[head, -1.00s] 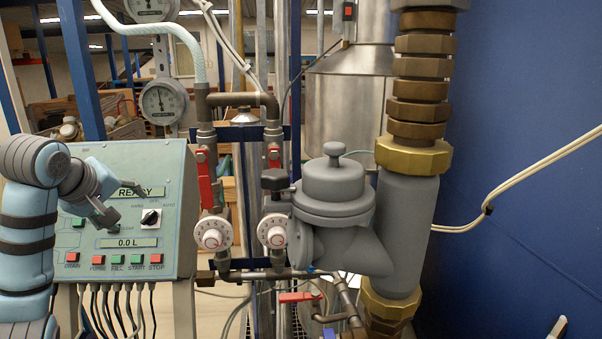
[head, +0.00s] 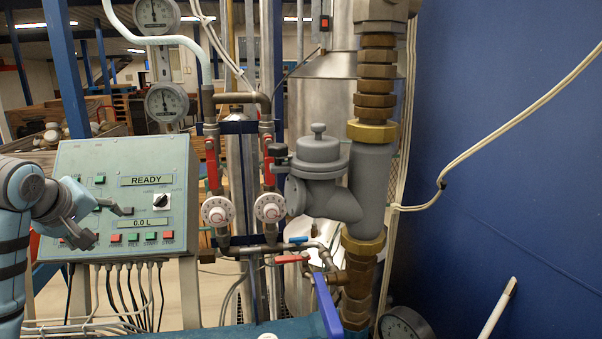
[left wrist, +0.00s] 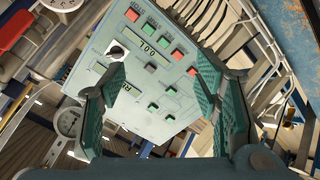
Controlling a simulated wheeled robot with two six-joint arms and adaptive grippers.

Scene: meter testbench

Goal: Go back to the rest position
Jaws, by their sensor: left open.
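My left gripper (head: 105,222) is in front of the left part of the grey-green control panel (head: 100,165) in the head view. It is open and empty. In the left wrist view its two fingers (left wrist: 165,105) stand wide apart, with the control panel (left wrist: 150,75) beyond them. The panel's upper display reads READY and the lower one reads 0.0 L. A black selector knob (head: 160,201) is at its right. The gripper hides some lower-left buttons. I cannot tell from the head view how far the fingers are from the panel. My right gripper is not in view.
Right of the panel stand vertical pipes with red-handled valves (head: 211,165), two white dials (head: 217,211) and a grey meter body (head: 322,180). A blue lever (head: 327,305) rises at the bottom. Cables hang under the panel. A blue wall (head: 500,150) fills the right side.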

